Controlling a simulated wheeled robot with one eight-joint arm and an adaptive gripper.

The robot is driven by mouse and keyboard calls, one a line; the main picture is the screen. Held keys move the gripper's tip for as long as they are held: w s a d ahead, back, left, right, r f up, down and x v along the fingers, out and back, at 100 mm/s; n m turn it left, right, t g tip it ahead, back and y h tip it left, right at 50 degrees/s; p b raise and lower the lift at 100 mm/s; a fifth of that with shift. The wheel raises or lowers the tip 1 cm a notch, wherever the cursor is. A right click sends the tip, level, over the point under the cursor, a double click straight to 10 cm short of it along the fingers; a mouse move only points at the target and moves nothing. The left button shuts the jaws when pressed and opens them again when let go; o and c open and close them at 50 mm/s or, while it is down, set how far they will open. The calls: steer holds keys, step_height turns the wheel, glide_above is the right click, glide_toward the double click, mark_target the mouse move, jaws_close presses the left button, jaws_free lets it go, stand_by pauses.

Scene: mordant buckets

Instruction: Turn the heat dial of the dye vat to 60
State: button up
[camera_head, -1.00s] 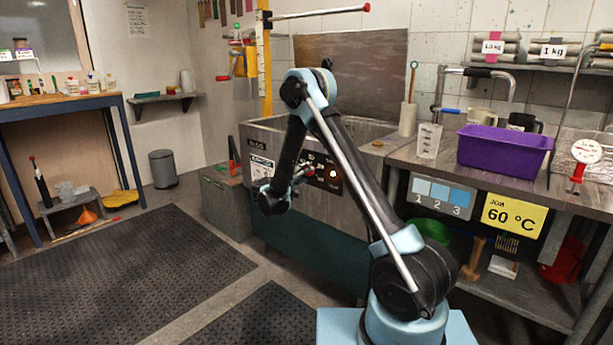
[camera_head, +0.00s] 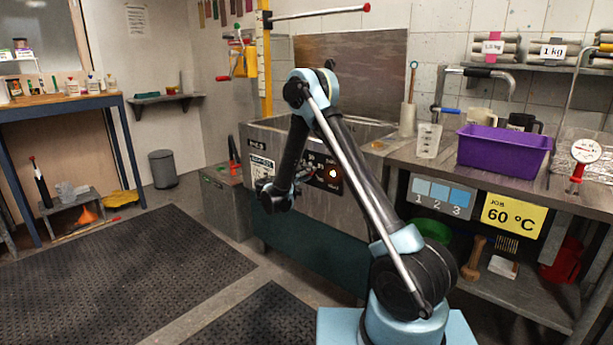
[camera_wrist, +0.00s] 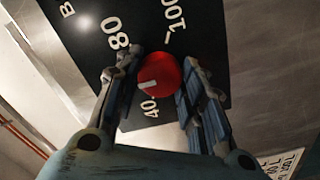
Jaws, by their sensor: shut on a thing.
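The heat dial (camera_wrist: 160,72) is a round red knob with a short white mark, on a black panel (camera_wrist: 82,18) that also shows in the head view (camera_head: 328,176). My gripper (camera_wrist: 158,78) is shut on the dial, one finger on each side. The white mark points left in the wrist view, toward the left finger, between the printed 40 and 80. The left finger covers the scale there, so I cannot read a 60. The 100 shows above right. The dye vat (camera_head: 258,137) is a grey metal tank; my arm hides part of its front.
A yellow job card (camera_head: 513,214) reads 60 °C below the right-hand counter. A purple tub (camera_head: 504,150) and a clear measuring jug (camera_head: 428,141) stand on that counter. Dark floor mats (camera_head: 130,275) lie clear at left.

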steer(key=o, duration=1.1)
steer(key=shift+f, duration=0.1)
steer(key=shift+a, duration=0.1)
steer(key=v, duration=1.1)
steer(key=shift+s+a, duration=0.3)
